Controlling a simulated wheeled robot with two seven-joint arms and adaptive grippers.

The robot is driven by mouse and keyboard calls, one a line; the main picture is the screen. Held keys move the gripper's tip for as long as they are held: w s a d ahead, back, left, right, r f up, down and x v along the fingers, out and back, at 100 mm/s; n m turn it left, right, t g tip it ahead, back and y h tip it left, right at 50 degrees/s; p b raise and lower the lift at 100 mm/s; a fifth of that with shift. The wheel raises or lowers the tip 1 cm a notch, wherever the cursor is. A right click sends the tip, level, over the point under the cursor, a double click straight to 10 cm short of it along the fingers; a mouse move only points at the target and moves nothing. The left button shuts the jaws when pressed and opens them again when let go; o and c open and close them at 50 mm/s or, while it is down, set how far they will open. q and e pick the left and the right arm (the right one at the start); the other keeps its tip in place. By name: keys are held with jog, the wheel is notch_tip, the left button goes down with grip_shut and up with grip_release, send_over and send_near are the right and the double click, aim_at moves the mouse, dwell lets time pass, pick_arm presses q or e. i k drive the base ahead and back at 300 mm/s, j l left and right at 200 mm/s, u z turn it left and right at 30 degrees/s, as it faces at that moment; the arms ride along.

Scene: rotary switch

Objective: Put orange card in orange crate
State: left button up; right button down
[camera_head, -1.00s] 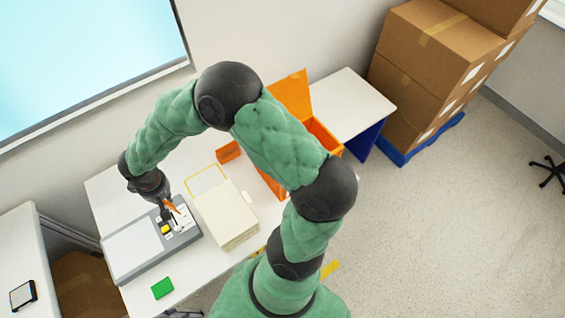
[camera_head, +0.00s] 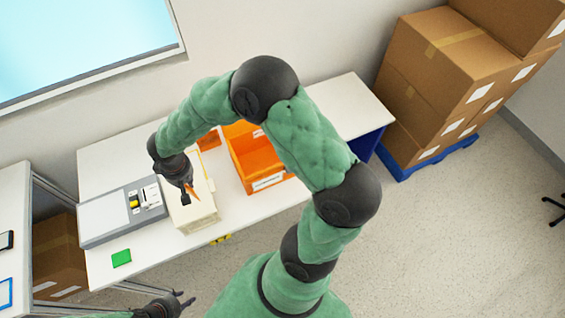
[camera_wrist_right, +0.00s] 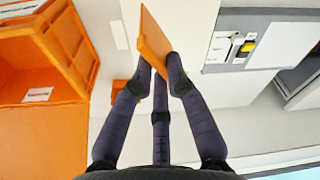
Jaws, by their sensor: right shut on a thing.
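The orange card (camera_head: 194,194) is in my right gripper (camera_head: 188,197), above a cream box on the white table. In the right wrist view the card (camera_wrist_right: 152,40) stands between the fingertips of the right gripper (camera_wrist_right: 158,72), which are shut on it. The orange crate (camera_head: 242,165) is on the table to the right of that gripper, with a white label on its front; my right arm hides part of it. The crate (camera_wrist_right: 40,130) also fills the left of the wrist view. My left gripper (camera_head: 186,299) is low in the head view, in front of the table, its fingers too small to judge.
A grey device (camera_head: 97,240) with a yellow-and-white switch panel stands left of the cream box (camera_head: 195,222). A green card (camera_head: 121,258) lies at the table's front left. A small orange thing (camera_head: 208,140) sits left of the crate. Cardboard boxes (camera_head: 435,80) are stacked at right.

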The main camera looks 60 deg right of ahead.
aim_at(278, 160)
jog(key=l, duration=0.7)
jog(key=k+l, duration=0.15)
jog(key=l, duration=0.5)
jog(key=i+u, duration=0.05)
